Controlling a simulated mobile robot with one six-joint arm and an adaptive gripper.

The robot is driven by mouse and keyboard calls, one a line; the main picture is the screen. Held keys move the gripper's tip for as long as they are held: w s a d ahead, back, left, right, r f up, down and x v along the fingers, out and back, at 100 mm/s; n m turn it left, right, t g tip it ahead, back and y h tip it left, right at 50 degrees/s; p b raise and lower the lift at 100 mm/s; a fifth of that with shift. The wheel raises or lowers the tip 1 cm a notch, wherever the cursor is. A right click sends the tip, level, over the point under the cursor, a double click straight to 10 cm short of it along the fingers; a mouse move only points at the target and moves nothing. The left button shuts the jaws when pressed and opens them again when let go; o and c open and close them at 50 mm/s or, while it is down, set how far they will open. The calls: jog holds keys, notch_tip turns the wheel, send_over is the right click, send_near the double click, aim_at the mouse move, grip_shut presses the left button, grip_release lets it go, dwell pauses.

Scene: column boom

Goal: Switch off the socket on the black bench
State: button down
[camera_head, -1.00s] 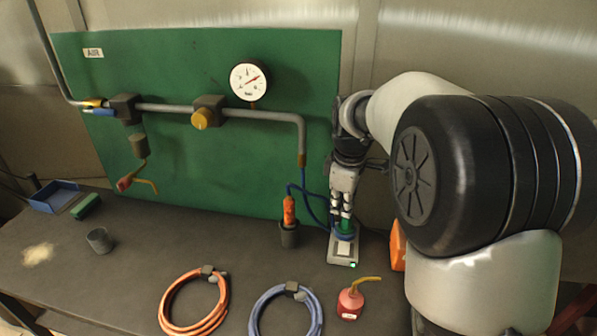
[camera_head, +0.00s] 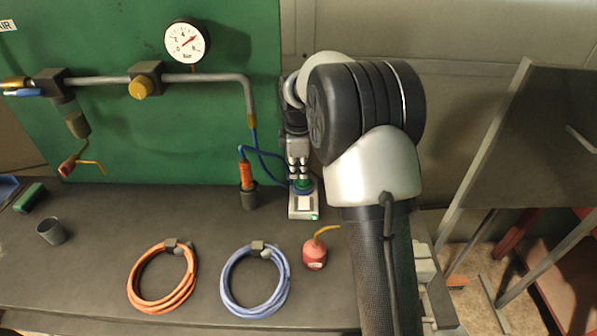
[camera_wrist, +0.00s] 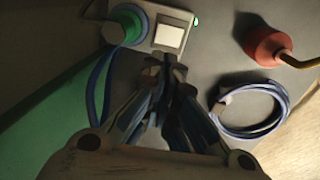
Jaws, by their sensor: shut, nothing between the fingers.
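The socket (camera_head: 293,214) is a pale plate on the black bench (camera_head: 100,260). It has a round blue-and-green plug on its far part and a white rocker switch (camera_head: 304,204) on its near part. A small green light (camera_head: 315,217) glows at its corner. The wrist view shows the socket (camera_wrist: 150,42), switch (camera_wrist: 170,37) and lit green light (camera_wrist: 196,21). My gripper (camera_head: 300,180) points down over the plug end. In the wrist view my gripper (camera_wrist: 166,70) is shut and empty, its tips just beside the switch's edge. I cannot tell whether they touch the socket.
A blue cable runs from the plug. An orange tool in a dark cup (camera_head: 248,198) stands left of the socket. A red oil can (camera_head: 314,254), a blue hose coil (camera_head: 228,290) and an orange coil (camera_head: 137,290) lie nearer. A green panel (camera_head: 200,130) rises behind.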

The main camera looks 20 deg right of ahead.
aim_at(299, 198)
jog(key=f+b, duration=0.1)
jog(key=f, duration=0.2)
jog(key=f+b, duration=0.1)
jog(key=f, duration=0.3)
jog(key=w+f+b, duration=0.1)
jog(key=f, duration=0.2)
jog(key=shift+w+d+f, duration=0.1)
jog(key=shift+d+f, duration=0.05)
jog(key=shift+d, duration=0.1)
jog(key=shift+f, duration=0.15)
jog(key=shift+w+f, duration=0.15)
jog(key=shift+f, duration=0.15)
jog(key=shift+s+a+r, duration=0.2)
jog(key=shift+s+a, duration=0.05)
jog(key=shift+s, duration=0.5)
notch_tip(299, 198, up, 12)
jog(key=s, duration=0.1)
jog(key=shift+s+a, duration=0.15)
jog(key=shift+a, duration=0.15)
